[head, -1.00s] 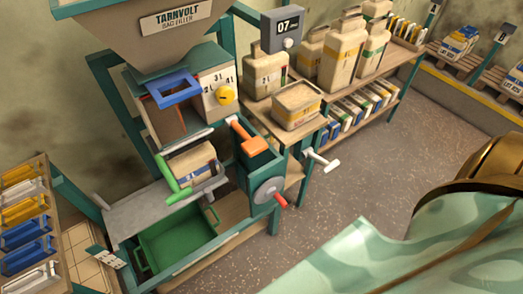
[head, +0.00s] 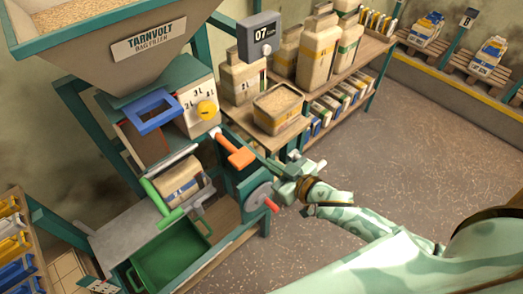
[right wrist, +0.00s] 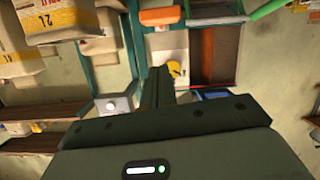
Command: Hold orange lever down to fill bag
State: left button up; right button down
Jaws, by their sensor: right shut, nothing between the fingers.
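The orange lever (head: 238,154) sticks out from the front of the bag filler, on its right side. It also shows at the top of the right wrist view (right wrist: 158,17). The bag (head: 180,186), pale with a blue band, sits in the filler below the blue frame (head: 153,112). My right gripper (head: 262,162) is shut and empty, with its fingers pointing at the filler just right of the lever's grip. I cannot tell whether they touch. Its shut fingers stand up in the right wrist view (right wrist: 157,88). My left gripper is out of view.
A green-handled bar (head: 160,198) and a green bin (head: 170,255) are below left. A yellow knob (head: 207,108) is above. Shelves with jugs (head: 318,48) stand behind; the floor at right is clear.

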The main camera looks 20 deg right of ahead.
jog(key=r, duration=0.1)
jog(key=m+b, duration=0.1)
jog(key=b, duration=0.1)
send_over(248, 161)
notch_tip(248, 161, down, 2)
jog(key=shift+f, duration=0.15)
notch_tip(248, 161, down, 3)
jog(key=shift+r+b, duration=0.1)
jog(key=shift+b, duration=0.45)
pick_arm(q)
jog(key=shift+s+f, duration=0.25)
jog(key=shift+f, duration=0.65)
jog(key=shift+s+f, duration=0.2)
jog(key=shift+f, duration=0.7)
pick_arm(e)
jog(key=shift+f, duration=0.6)
